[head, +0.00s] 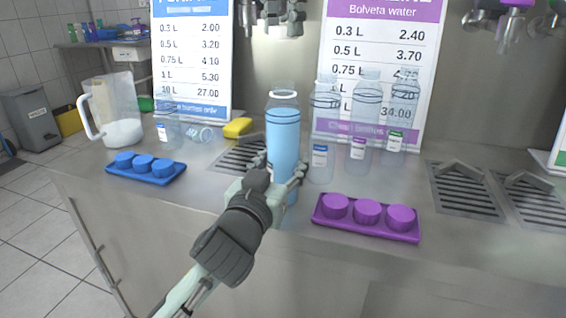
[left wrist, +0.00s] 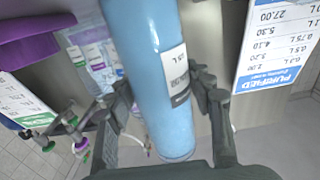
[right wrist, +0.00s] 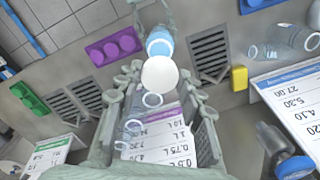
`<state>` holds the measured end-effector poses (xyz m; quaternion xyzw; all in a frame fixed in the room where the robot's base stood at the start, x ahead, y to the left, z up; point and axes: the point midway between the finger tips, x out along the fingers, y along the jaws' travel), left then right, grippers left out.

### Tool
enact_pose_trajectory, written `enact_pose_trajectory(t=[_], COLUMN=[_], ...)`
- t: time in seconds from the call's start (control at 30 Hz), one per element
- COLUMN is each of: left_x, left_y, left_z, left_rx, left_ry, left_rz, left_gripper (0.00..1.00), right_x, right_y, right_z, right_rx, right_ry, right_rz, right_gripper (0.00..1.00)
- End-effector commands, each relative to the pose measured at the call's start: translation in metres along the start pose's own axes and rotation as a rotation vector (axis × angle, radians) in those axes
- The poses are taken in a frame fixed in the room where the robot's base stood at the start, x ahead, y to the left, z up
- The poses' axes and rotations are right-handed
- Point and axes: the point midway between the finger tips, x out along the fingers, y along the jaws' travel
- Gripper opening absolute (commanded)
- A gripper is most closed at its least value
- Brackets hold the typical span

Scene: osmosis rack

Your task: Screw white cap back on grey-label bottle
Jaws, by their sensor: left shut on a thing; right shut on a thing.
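The tall bottle of blue liquid (head: 283,135) stands upright at the front of the counter, its clear neck uncovered. Its grey label (left wrist: 178,78) faces the left wrist camera. My left gripper (head: 275,178) is shut around the bottle's lower body; its fingers (left wrist: 167,92) press both sides in the left wrist view. My right gripper (head: 283,22) is high above the bottle in the head view. In the right wrist view it is shut on the white cap (right wrist: 160,75), with the bottle (right wrist: 159,42) beyond it. The cap cannot be made out in the head view.
Clear bottles with blue (head: 320,157), purple (head: 358,148) and green (head: 394,141) labels stand close on the right. A purple cap tray (head: 366,234), blue cap tray (head: 146,178), yellow sponge (head: 237,127) and pitcher (head: 113,110) share the counter. Price boards (head: 193,60) stand behind.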

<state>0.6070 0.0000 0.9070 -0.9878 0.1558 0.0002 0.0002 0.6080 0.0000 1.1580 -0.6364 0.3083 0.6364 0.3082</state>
Motion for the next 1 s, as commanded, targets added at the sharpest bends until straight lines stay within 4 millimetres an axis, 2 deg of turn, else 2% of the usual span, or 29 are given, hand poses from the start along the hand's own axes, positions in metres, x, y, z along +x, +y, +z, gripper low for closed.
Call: enact_pose_trajectory(t=[0.03, 0.3, 0.43, 0.73, 1.0], left_x=[0.000, 0.000, 0.000, 0.000, 0.000], left_y=[0.000, 0.000, 0.000, 0.000, 0.000], left_z=[0.000, 0.000, 0.000, 0.000, 0.000], left_rx=[0.000, 0.000, 0.000, 0.000, 0.000], left_ry=[0.000, 0.000, 0.000, 0.000, 0.000], left_rz=[0.000, 0.000, 0.000, 0.000, 0.000], left_gripper=[0.33, 0.00, 0.00, 0.00, 0.00], right_x=[0.000, 0.000, 0.006, 0.046, 0.049], right_y=[0.000, 0.000, 0.000, 0.001, 0.000], right_z=[0.000, 0.000, 0.000, 0.001, 0.001], right_rx=[0.000, 0.000, -0.001, -0.001, 0.000], right_ry=[0.000, 0.000, 0.000, 0.004, 0.005], right_rz=[0.000, 0.000, 0.002, 0.004, 0.001], right_gripper=[0.28, 0.28, 0.28, 0.28, 0.28])
